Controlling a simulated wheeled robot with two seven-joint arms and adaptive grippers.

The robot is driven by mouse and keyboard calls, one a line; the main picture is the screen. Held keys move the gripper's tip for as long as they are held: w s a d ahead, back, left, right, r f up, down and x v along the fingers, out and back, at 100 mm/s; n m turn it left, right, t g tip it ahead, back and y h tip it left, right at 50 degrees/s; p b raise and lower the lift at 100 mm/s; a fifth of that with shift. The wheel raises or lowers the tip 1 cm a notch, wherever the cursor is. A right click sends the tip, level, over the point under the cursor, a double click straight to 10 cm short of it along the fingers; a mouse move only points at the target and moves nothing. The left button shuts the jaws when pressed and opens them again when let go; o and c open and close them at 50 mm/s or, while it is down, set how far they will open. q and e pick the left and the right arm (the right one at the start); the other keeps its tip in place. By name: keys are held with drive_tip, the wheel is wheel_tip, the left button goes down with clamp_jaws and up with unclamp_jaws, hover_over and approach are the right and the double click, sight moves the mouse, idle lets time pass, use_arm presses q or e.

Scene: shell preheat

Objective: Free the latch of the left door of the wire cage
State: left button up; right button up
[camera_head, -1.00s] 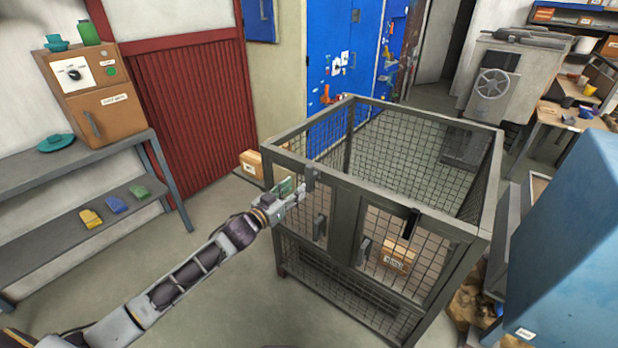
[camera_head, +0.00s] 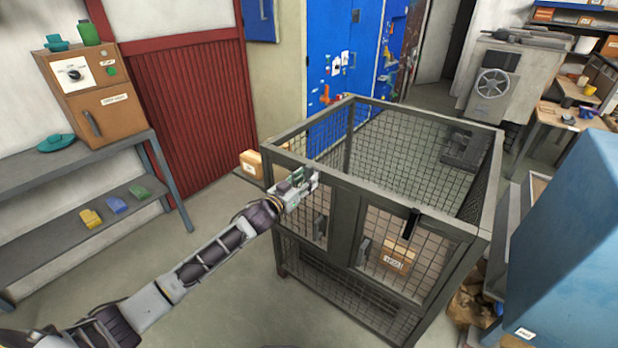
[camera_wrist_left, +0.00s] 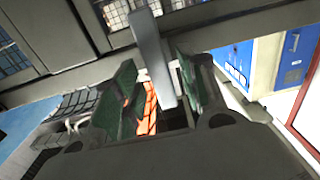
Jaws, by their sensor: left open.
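The wire cage (camera_head: 345,183) stands on the floor in the middle of the head view. Its left door (camera_head: 303,222) has a dark handle (camera_head: 320,228). My left gripper (camera_head: 309,182) is at the top of that door and mostly hides its latch in the head view. In the left wrist view the latch (camera_wrist_left: 152,55) is a grey bar reaching down from the cage frame between the two green-padded fingers of my open left gripper (camera_wrist_left: 158,95). I cannot tell whether a finger touches it. My right gripper is not in view.
The right door has a black latch (camera_head: 411,224) and a handle (camera_head: 363,250). A labelled box (camera_head: 397,257) sits inside the cage. A blue cabinet (camera_head: 570,250) stands at right, a grey shelf (camera_head: 90,160) at left. The floor between shelf and cage is free.

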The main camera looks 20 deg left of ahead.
use_arm(q)
drive_tip(key=shift+w+d, duration=0.2)
drive_tip(key=shift+w, duration=0.4)
drive_tip(key=shift+w+d, duration=0.1)
drive_tip(key=shift+w, duration=0.1)
drive_tip(key=shift+w+d, duration=0.1)
drive_tip(key=shift+w, duration=0.2)
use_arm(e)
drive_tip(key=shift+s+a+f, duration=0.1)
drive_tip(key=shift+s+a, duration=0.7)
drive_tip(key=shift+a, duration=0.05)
